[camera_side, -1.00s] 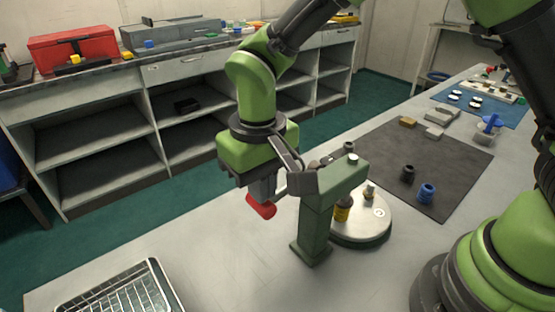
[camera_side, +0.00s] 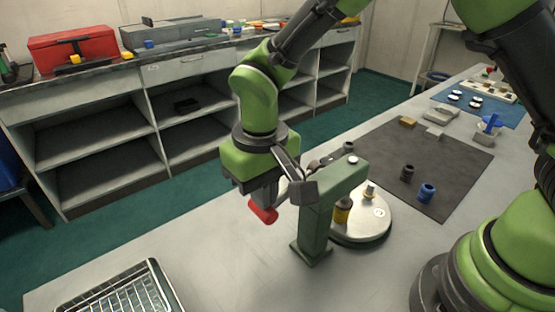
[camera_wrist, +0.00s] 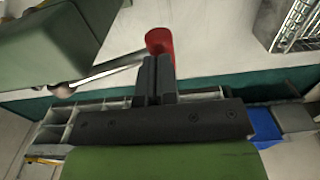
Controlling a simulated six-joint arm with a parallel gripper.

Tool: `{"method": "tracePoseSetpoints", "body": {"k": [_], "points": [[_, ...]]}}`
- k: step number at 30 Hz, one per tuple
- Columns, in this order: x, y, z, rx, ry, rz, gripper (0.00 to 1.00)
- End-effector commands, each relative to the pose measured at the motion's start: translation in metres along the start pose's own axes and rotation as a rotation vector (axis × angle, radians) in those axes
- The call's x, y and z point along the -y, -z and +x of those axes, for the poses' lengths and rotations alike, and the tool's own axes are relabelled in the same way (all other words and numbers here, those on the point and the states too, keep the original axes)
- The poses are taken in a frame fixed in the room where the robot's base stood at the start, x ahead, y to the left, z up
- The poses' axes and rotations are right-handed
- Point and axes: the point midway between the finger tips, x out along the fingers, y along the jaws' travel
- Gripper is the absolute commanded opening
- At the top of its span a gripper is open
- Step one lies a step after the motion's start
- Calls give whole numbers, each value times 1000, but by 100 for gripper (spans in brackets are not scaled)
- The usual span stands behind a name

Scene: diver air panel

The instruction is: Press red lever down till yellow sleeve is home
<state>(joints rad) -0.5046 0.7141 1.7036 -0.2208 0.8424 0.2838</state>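The red lever handle (camera_side: 263,213) hangs off the left side of the green press (camera_side: 318,225); in the wrist view it is a red grip (camera_wrist: 160,42) on a metal rod. My gripper (camera_side: 262,195) is above the handle. In the wrist view its two dark fingers (camera_wrist: 155,68) are close together, with tips at the red grip, apparently touching it from above, not around it. The yellow sleeve (camera_side: 342,214), with a dark band, stands under the press head on the round pale base (camera_side: 360,228). Its lower end and seating are too small to judge.
A brass-coloured fitting (camera_side: 369,191) stands on the round base. A dark mat (camera_side: 450,165) to the right holds a black fitting (camera_side: 407,173) and a blue one (camera_side: 426,193). A wire basket (camera_side: 120,290) is at the front left. The bench between basket and press is clear.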

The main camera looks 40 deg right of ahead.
Motion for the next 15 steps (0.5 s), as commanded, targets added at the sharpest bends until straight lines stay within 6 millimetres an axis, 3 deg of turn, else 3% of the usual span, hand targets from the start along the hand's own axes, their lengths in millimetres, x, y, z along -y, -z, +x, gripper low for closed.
{"method": "tracePoseSetpoints", "body": {"k": [8, 15], "points": [[0, 0, -2, 1, -1, 0, 0], [0, 0, -17, -1, 0, 0, 0]]}}
